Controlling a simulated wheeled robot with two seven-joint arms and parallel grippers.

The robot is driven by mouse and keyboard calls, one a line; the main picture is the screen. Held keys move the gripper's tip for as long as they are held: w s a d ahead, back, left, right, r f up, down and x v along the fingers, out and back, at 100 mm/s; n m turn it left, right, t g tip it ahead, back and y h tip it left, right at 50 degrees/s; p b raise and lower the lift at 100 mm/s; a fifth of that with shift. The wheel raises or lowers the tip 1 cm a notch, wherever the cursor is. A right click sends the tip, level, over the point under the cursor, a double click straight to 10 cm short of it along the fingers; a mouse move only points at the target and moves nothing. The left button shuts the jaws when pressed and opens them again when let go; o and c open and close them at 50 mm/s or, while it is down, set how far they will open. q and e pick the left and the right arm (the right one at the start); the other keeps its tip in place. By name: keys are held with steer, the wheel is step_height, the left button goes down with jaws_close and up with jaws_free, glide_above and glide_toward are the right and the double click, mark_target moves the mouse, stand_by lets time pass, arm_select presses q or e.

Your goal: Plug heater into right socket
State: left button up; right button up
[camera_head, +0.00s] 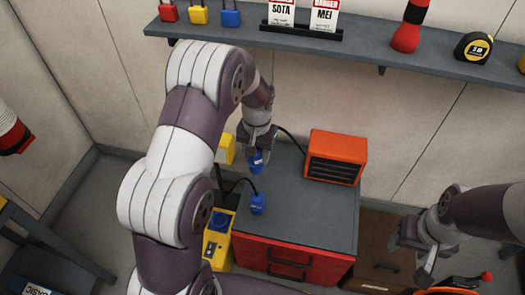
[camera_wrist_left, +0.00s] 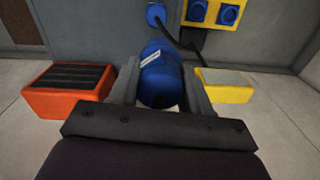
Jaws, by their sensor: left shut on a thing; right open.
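My left gripper (camera_head: 258,154) is shut on a blue plug (camera_head: 257,163), held above the grey top of the red cabinet. The left wrist view shows this plug (camera_wrist_left: 162,76) between the two fingers. The orange heater (camera_head: 336,157) stands to its right on the cabinet top; a black cable runs between the heater and the gripper area. A yellow socket box (camera_head: 217,247) is at the cabinet's left side; the left wrist view shows two blue sockets (camera_wrist_left: 197,12) (camera_wrist_left: 229,15) on it. My right gripper (camera_head: 425,258) is open and empty at the lower right.
A second blue plug (camera_head: 257,204) with a black cable lies near the cabinet's front edge. A yellow block (camera_head: 226,149) stands behind my left arm. A shelf (camera_head: 350,46) with locks, signs and tools spans the back wall. The cabinet top (camera_head: 315,215) is clear front right.

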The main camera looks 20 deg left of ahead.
arm_select(q)
steer(key=shift+n, duration=0.7)
steer(key=s+a+f+b, duration=0.1)
steer(key=a+f+b, duration=0.4)
steer(key=f+b, duration=0.4)
steer(key=a+f+b, duration=0.6)
steer(key=f+b, duration=0.3)
steer(key=f, duration=1)
steer(key=s+a+f+b, duration=0.1)
steer(key=a+f+b, duration=0.4)
steer(key=f+b, duration=0.5)
steer(key=shift+s+a+f, duration=0.1)
steer(key=shift+s+f, duration=0.1)
steer(key=shift+f, duration=0.8)
steer(key=shift+s+a+f, duration=0.1)
steer(key=shift+s+f, duration=0.05)
steer(key=shift+f, duration=0.85)
steer(key=shift+r, duration=0.15)
steer(key=shift+p, duration=0.45)
steer(key=shift+p, duration=0.3)
